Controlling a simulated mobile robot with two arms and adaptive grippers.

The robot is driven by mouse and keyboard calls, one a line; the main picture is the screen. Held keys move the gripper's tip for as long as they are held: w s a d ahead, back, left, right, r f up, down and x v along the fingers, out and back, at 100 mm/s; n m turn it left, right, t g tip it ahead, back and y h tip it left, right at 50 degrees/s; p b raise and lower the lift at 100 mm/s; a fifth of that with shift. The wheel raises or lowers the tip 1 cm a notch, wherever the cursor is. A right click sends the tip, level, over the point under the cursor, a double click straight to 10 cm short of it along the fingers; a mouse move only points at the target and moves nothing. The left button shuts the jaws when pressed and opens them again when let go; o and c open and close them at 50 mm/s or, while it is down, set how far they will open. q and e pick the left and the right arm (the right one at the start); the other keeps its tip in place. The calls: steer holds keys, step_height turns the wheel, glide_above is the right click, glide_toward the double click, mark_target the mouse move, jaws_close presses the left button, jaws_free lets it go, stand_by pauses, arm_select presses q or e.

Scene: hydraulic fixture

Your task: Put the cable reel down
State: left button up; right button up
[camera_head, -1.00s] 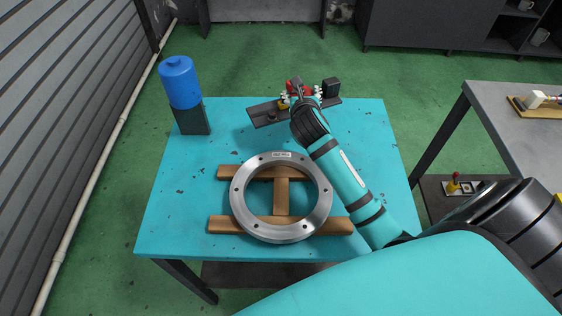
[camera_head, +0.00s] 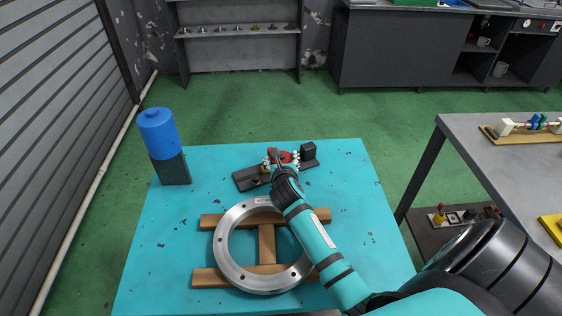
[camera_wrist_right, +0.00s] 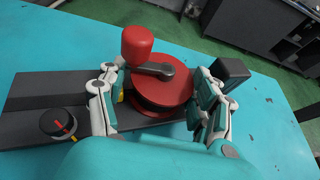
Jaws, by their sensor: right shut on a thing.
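The cable reel (camera_wrist_right: 174,92), red with a dark band below its rim, has a dark crank arm and a red knob (camera_wrist_right: 137,42). It stands over the dark base plate (camera_wrist_right: 40,90) on the turquoise table. In the head view the reel (camera_head: 285,156) is small and partly hidden by my arm. My right gripper (camera_wrist_right: 158,100) has its fingers on both sides of the reel and is shut on it. I cannot tell whether the reel touches the plate. My left gripper is not in view.
A steel ring (camera_head: 222,245) lies on a wooden frame (camera_head: 210,279) near my forearm. A blue cylinder (camera_head: 158,133) stands on a dark block (camera_head: 171,169) at the table's left. The base plate carries a black knob (camera_wrist_right: 59,123). The table's right back is clear.

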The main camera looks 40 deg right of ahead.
steer(key=o, duration=1.5)
steer(key=v, duration=1.2)
steer(key=shift+r+p, duration=0.1)
steer(key=shift+p, duration=0.25)
